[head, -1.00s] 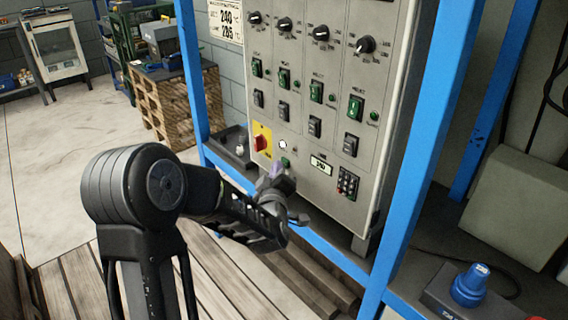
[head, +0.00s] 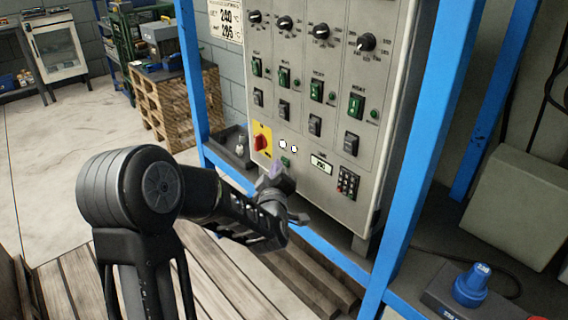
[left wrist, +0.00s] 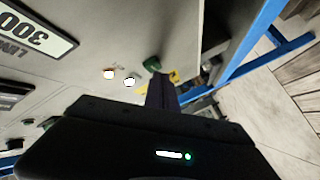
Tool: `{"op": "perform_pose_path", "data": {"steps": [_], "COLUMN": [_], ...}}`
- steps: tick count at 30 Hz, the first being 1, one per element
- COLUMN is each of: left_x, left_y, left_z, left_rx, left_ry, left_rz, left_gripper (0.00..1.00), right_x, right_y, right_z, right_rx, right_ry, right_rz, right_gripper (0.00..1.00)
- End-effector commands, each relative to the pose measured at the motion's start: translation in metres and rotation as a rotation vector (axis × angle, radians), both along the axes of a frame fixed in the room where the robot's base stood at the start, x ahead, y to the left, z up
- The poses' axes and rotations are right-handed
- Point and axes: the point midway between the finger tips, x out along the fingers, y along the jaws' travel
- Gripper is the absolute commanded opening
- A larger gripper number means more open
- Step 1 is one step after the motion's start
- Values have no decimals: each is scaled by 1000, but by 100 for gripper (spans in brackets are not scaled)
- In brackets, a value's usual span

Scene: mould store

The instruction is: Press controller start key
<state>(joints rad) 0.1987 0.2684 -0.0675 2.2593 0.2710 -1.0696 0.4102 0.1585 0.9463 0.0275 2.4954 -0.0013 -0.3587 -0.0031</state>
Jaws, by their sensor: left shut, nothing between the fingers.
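The controller (head: 325,140) is a grey panel on a blue frame. Its green start key (head: 286,161) is low on the front, below two lit white lamps (head: 288,146). My left gripper (head: 274,172) is shut and empty, its tips just below the green key in the head view. In the left wrist view the green key (left wrist: 152,63) shows right at the end of the shut fingers (left wrist: 161,90). Whether they touch it I cannot tell. My right gripper is not in view.
A red switch on a yellow plate (head: 261,141) is left of the key. A display (head: 321,163) and a keypad (head: 348,182) are to its right. Blue posts (head: 425,150) flank the panel. A blue knob (head: 472,284) stands at lower right.

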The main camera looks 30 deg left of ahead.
Motion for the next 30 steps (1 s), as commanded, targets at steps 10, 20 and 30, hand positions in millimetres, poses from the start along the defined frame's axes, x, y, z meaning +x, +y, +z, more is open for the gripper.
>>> {"op": "perform_pose_path", "data": {"steps": [10,20,30], "left_x": [-8,-14,-45], "left_y": [3,5,14], "left_z": [0,-1,-1], "left_rx": [0,0,0], "left_ry": [0,0,0], "left_rz": [0,1,2], "left_gripper": [0,0,0], "right_x": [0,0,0], "right_y": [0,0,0], "right_z": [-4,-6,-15], "right_rx": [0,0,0], "right_ry": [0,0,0], "right_rz": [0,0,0], "right_gripper": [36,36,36]}}
